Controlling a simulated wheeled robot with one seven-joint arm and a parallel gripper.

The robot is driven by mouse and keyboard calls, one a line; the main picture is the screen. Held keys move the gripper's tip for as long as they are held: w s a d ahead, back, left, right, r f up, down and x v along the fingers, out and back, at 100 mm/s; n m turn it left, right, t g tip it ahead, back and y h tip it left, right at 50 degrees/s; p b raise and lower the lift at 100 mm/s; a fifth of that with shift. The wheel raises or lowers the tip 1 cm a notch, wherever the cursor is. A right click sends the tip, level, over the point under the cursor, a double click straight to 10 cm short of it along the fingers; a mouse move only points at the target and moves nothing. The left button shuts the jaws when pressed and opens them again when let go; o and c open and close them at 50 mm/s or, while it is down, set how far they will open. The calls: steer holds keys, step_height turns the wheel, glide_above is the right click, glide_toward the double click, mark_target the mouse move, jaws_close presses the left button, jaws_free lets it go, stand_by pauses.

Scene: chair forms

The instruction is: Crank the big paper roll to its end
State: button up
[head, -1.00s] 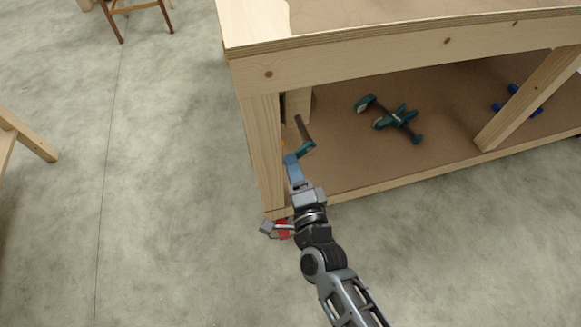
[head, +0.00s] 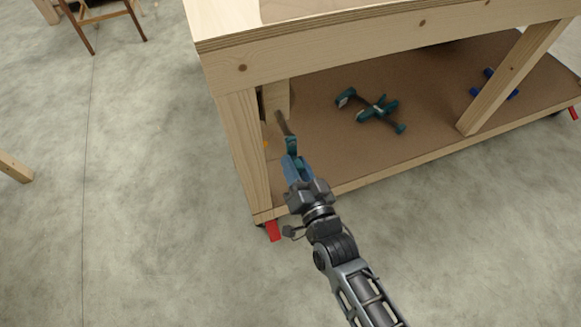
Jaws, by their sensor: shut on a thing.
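No big paper roll or crank can be made out in the head view. My gripper (head: 294,163), with blue fingers, reaches over the lower shelf of a wooden workbench, just right of its front left leg. It is shut on a teal tool with a dark, narrow end (head: 284,124), which points up and away from me. The fingers hide the tool's near part, so I cannot tell its full shape.
The workbench (head: 350,62) has a brown lower shelf (head: 345,155). Teal clamps (head: 378,110) and blue objects (head: 488,88) lie on it. A red caster part (head: 272,231) sits below the left leg. A chair (head: 98,22) stands far left.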

steer(key=shift+w+d+n, duration=0.2)
steer(key=shift+d+n, duration=0.45)
steer(key=shift+n, duration=0.15)
steer(key=o, duration=1)
steer(key=shift+r, duration=0.1)
steer(key=shift+c, duration=0.2)
steer(key=shift+a, duration=0.1)
steer(key=v, duration=0.7)
steer(key=shift+s, duration=0.4)
